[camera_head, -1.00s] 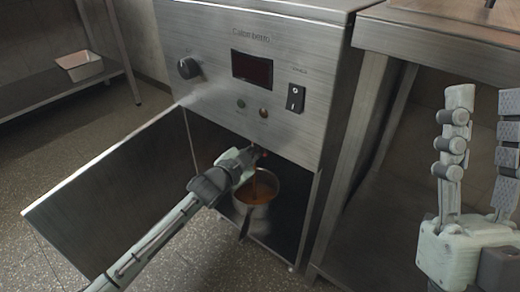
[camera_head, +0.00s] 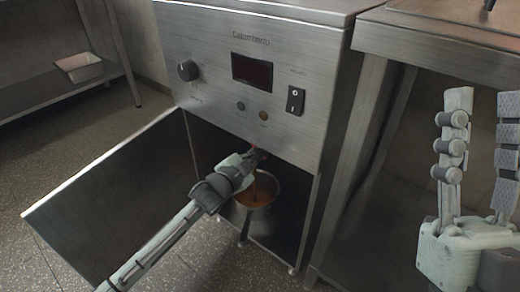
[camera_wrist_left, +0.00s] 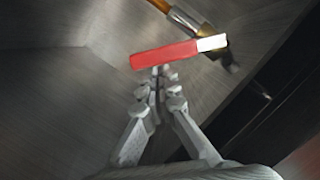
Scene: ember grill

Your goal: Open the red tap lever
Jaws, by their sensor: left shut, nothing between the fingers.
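The red tap lever (camera_wrist_left: 165,54) with its white end lies across the middle of the left wrist view, beside a brass pipe (camera_wrist_left: 188,18). In the head view only a small red bit (camera_head: 262,152) shows, just beyond my left gripper (camera_head: 254,155). My left gripper is shut and empty. In the wrist view its fingertips (camera_wrist_left: 158,74) are close to the lever's lower edge; I cannot tell whether they touch it. A pot of brown liquid (camera_head: 266,192) stands below the gripper inside the cabinet, partly hidden by it. My right gripper (camera_head: 482,98) is open and empty at the right.
The cabinet door (camera_head: 110,195) stands open at the left. The steel front panel (camera_head: 215,100) is just above my left gripper. A steel table (camera_head: 440,35) stands at the right. A white tray (camera_head: 80,67) sits on a shelf at the far left.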

